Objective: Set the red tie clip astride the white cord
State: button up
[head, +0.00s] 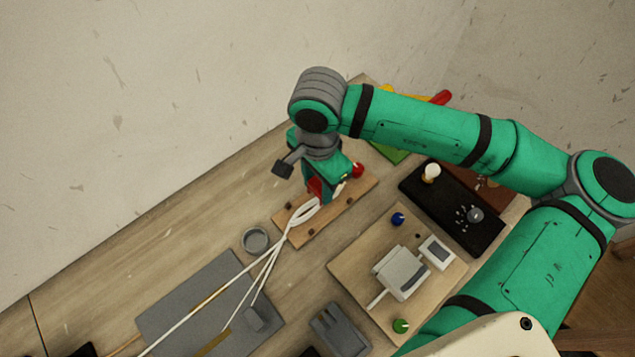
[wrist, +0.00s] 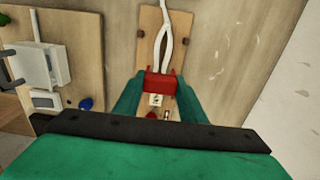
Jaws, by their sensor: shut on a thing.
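My gripper (head: 322,192) is low over a narrow wooden strip (head: 352,202) in the head view. In the wrist view, the two green fingers of my gripper (wrist: 160,85) are shut on the red tie clip (wrist: 160,80). A little of the red clip (head: 314,186) also shows in the head view. The white cord (wrist: 166,42) runs along the strip to the clip and passes out of sight at it. In the head view the looped white cord (head: 303,214) ends up beside my gripper. I cannot tell whether the clip touches or straddles the cord.
A small grey cup (head: 255,239) stands left of the strip. A grey mat (head: 190,300) lies under the cord's loose ends. To the right are a wooden board (head: 350,265) with a white switch box (head: 401,272) and a black board (head: 420,190) with a bulb (head: 432,171).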

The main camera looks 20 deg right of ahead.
jog(key=shift+f, duration=0.2)
jog(key=shift+f, duration=0.7)
jog(key=shift+f, duration=0.1)
dwell(0.4)
jog(key=shift+f, duration=0.6)
jog(key=shift+s+d+f, duration=0.1)
jog(key=shift+s, duration=0.05)
dwell(0.4)
jog(key=o, duration=1.1)
